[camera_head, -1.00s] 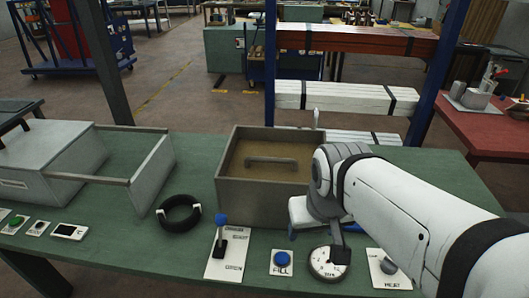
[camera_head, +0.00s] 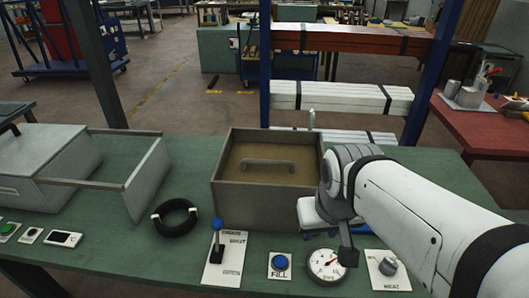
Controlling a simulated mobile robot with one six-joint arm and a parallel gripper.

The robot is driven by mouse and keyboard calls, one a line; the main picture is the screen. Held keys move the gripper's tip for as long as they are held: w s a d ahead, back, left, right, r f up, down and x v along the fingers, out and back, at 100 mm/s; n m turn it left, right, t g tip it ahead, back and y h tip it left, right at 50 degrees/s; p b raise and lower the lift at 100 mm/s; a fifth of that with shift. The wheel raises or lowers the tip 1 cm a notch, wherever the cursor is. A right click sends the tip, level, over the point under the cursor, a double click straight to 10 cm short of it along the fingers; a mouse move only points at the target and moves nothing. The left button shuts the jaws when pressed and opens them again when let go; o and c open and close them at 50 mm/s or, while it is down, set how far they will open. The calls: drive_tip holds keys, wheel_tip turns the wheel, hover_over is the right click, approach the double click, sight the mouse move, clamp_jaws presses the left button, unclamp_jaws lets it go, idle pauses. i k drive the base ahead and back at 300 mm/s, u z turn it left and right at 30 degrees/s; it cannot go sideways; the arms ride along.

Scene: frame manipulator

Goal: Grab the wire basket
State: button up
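A grey open-topped metal box (camera_head: 265,197) stands on the green bench near the middle. A grey bar handle (camera_head: 268,163) shows inside it over a flat brown surface. No wire mesh shows, so I cannot tell whether this handle belongs to the wire basket. My white arm comes in from the right, its wrist beside the box's right wall. A dark end piece of my gripper (camera_head: 347,254) hangs down in front of the box's right side, by the round dial. Its fingers are not clear, and nothing is seen held in it.
On the bench (camera_head: 115,235), left of the box, are a black ring (camera_head: 176,217) and a grey open frame (camera_head: 148,180). Along the front edge are a blue-knobbed lever (camera_head: 217,238), a FILL button (camera_head: 280,263), the dial (camera_head: 325,265) and a HEAT knob (camera_head: 388,266).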

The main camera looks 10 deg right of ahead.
sight(269, 162)
drive_tip(key=z, duration=1.75)
drive_tip(key=k, duration=2.05)
drive_tip(key=u, duration=1.25)
drive_tip(key=i, duration=1.65)
drive_tip(key=u, duration=0.05)
